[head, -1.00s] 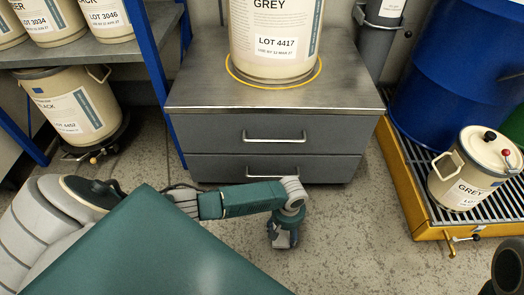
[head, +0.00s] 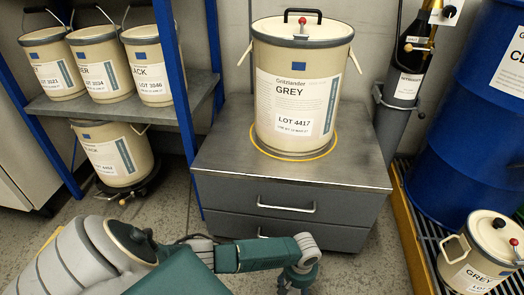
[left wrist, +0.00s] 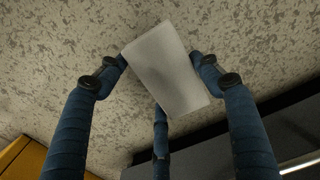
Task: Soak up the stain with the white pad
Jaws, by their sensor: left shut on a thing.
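The white pad (left wrist: 168,72) is held between the fingers of my left gripper (left wrist: 160,64) in the left wrist view. It is a flat, pale rectangle, turned at an angle, with speckled grey floor behind it. In the head view my left gripper (head: 297,282) hangs over the floor in front of the drawer cabinet, cut off by the bottom edge. The pad cannot be made out there. I cannot make out a clear stain in either view. My right gripper is not in view.
A grey drawer cabinet (head: 285,178) bears a large GREY pail (head: 297,90). At right are a blue drum (head: 470,120), a yellow-edged grate (head: 412,235) and a small GREY can (head: 480,252). Shelves with pails (head: 103,75) stand at left. Floor (head: 175,200) between shelves and cabinet is clear.

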